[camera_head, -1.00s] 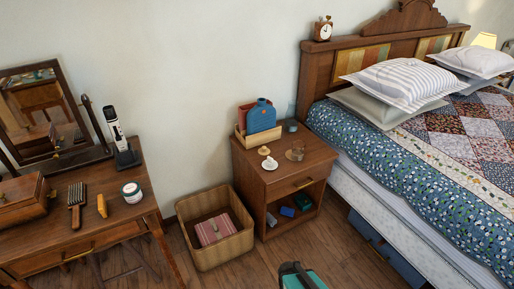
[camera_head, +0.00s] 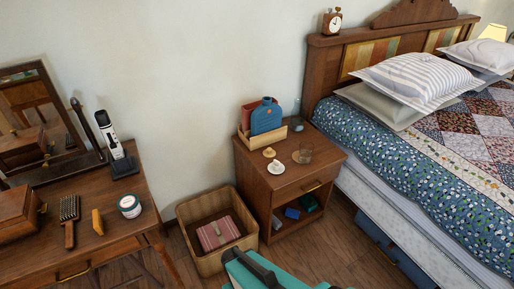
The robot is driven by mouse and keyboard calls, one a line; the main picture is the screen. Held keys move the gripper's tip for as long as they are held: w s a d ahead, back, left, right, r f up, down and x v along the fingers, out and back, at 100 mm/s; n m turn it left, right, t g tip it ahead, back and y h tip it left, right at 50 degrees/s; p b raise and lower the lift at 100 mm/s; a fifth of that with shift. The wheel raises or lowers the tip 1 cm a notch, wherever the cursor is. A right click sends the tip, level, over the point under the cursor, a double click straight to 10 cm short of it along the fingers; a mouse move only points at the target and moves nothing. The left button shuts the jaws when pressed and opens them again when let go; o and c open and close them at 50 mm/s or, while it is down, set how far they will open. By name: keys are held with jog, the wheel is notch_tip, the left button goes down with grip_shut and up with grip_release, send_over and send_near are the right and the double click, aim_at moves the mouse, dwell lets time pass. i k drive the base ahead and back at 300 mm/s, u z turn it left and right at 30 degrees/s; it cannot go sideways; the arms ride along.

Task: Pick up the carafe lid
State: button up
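A small tan, round, knobbed piece (camera_head: 269,152) lies on top of the wooden nightstand (camera_head: 262,184). It looks like the carafe lid, but it is too small to be sure. A small white dish-like item (camera_head: 276,168) with a pale top lies just in front of it. A clear glass vessel (camera_head: 296,123) stands at the back right of the nightstand top, possibly the carafe. A teal and black part of my arm shows at the bottom edge, well below and in front of the nightstand.
A wooden holder (camera_head: 244,142) with a blue bottle-shaped item (camera_head: 266,117) stands behind the tan piece. A glass (camera_head: 306,152) is to its right. A wicker basket (camera_head: 210,262) stands left of the nightstand, the bed (camera_head: 385,170) right. A dressing table (camera_head: 100,252) fills the left.

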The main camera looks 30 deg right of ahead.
aim_at(269, 153)
jog(key=u, duration=0.15)
jog(key=i, duration=0.85)
jog(key=z, duration=0.05)
